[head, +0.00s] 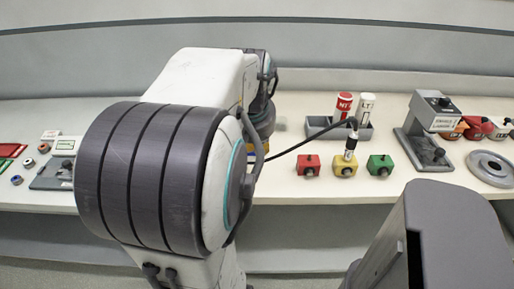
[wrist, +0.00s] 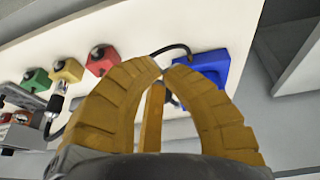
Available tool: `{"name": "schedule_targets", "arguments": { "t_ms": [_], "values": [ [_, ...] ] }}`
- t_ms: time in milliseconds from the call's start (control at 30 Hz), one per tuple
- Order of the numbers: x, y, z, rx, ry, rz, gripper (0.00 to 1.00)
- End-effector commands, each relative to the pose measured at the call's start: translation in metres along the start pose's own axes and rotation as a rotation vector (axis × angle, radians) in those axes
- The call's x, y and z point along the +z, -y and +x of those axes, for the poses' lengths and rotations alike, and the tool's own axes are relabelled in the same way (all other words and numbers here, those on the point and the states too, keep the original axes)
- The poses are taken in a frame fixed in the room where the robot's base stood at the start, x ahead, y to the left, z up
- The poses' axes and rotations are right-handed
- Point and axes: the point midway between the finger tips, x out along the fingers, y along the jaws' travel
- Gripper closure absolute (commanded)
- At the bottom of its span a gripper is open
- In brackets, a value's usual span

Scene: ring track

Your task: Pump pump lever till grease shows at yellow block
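In the head view the yellow block (head: 345,164) stands on the bench between a red and a green block. A hose coupler (head: 351,143) stands at its rear top; no grease is discernible. The yellow block also shows in the wrist view (wrist: 68,71). A blue body (wrist: 208,69), apparently the pump, lies beyond my fingertips with a black hose at it. My gripper (wrist: 162,70) has its two yellow fingertips together in front of it. A narrow yellow bar shows between the fingers; I cannot tell what it is. No lever is clearly visible. My arm hides this area in the head view.
The red block (head: 308,165) and green block (head: 380,165) flank the yellow one. A grey tray (head: 325,130) with red and white tubes stands behind. A grey lever device (head: 430,125) and a round grey disc (head: 491,167) are at right. The black hose (head: 300,144) crosses the bench.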

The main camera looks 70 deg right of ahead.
Motion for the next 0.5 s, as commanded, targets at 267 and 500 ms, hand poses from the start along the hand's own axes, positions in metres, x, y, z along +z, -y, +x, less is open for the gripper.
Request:
{"name": "schedule_targets", "arguments": {
  "t_ms": [267, 500],
  "values": [
    [0.009, 0.000, -0.030, 0.002, -0.003, 0.000, 1.00],
    [0.012, 0.000, -0.038, 0.002, -0.001, 0.000, 1.00]
  ]
}}
